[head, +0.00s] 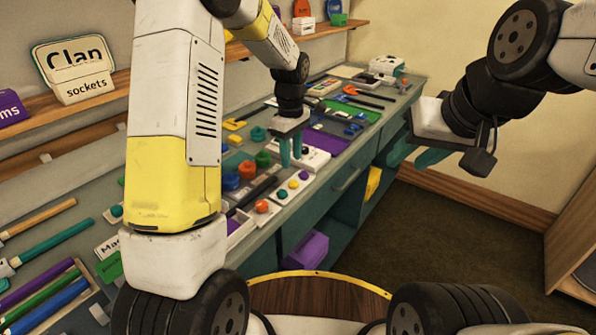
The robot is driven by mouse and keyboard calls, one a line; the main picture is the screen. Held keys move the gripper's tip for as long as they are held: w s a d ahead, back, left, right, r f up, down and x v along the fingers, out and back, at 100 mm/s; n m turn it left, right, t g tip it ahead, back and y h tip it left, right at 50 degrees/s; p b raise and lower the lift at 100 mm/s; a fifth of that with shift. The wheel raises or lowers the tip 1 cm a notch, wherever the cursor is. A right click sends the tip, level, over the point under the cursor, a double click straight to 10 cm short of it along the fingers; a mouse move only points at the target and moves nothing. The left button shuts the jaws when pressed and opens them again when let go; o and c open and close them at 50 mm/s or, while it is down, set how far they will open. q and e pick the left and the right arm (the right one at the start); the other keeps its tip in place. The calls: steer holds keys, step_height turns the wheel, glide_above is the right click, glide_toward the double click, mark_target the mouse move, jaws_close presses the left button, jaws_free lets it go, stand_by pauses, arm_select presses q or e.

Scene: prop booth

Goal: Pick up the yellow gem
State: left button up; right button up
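A small round yellow piece (293,184), which looks like the yellow gem, sits in a row of coloured pieces on a white strip near the bench's front edge. My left gripper (291,160) points down over the bench, a little behind and above the yellow piece. Its two teal fingers are apart, and I see nothing held between them. My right gripper (418,155) is off the bench at the right, in the air, with its teal fingers apart and empty.
Green (282,194), purple (304,174) and orange (262,206) pieces sit close to the yellow one. Larger blue (230,181) and red (246,170) pieces stand behind. A purple box (306,250) sits in the open shelf below. The floor (440,240) at right is clear.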

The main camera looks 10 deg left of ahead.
mark_target(293, 182)
arm_select(q)
steer(key=f, duration=0.7)
steer(key=shift+s+d+f, duration=0.25)
steer(key=shift+s+f, duration=0.1)
steer(key=shift+f, duration=0.05)
steer(key=shift+c, duration=0.5)
jaws_close()
